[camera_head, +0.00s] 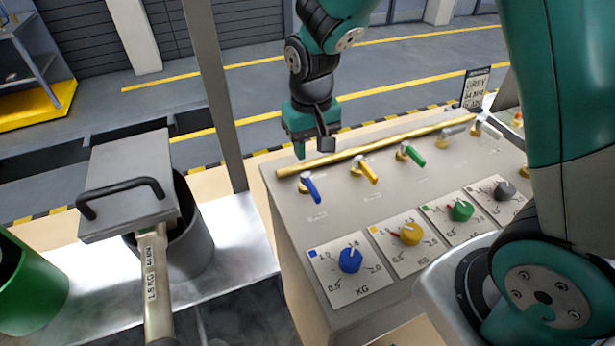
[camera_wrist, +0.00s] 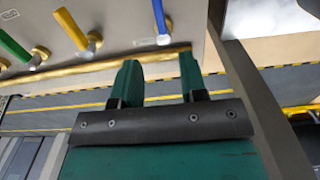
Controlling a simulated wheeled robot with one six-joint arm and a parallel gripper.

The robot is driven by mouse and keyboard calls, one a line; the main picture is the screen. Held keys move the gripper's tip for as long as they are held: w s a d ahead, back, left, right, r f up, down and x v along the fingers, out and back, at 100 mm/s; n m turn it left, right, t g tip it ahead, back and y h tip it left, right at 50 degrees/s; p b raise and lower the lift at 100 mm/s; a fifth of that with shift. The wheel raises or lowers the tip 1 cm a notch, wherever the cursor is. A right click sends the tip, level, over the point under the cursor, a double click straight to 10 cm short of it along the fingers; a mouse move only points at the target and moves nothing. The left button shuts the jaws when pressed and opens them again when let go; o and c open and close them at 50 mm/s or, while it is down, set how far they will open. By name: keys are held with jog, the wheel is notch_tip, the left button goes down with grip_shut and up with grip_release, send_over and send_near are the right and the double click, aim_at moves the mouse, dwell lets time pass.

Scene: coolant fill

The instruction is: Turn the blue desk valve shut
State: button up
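The blue desk valve (camera_head: 313,189) is a blue lever on a brass fitting at the left end of the desk's row of valves. Its lever points toward the desk's front, slightly right. My gripper (camera_head: 301,150) hangs above the desk's back left edge, behind the blue valve and apart from it. In the wrist view, my gripper's two green fingers (camera_wrist: 161,72) stand apart with nothing between them. The blue lever (camera_wrist: 159,16) shows there past the fingertips, between the finger lines, cut by the top edge.
A yellow lever (camera_head: 369,171) and a green lever (camera_head: 411,154) stand right of the blue one. A brass pipe (camera_head: 380,144) runs behind them. Coloured knobs, including a blue knob (camera_head: 350,260), sit in front. A grey post (camera_head: 218,95) stands left of my gripper.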

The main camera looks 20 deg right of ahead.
aim_at(310, 183)
notch_tip(310, 183, down, 10)
jog(key=shift+f+p, duration=0.1)
jog(key=shift+p, duration=0.6)
jog(key=shift+c, duration=0.4)
grip_shut()
jog(key=shift+a, duration=0.15)
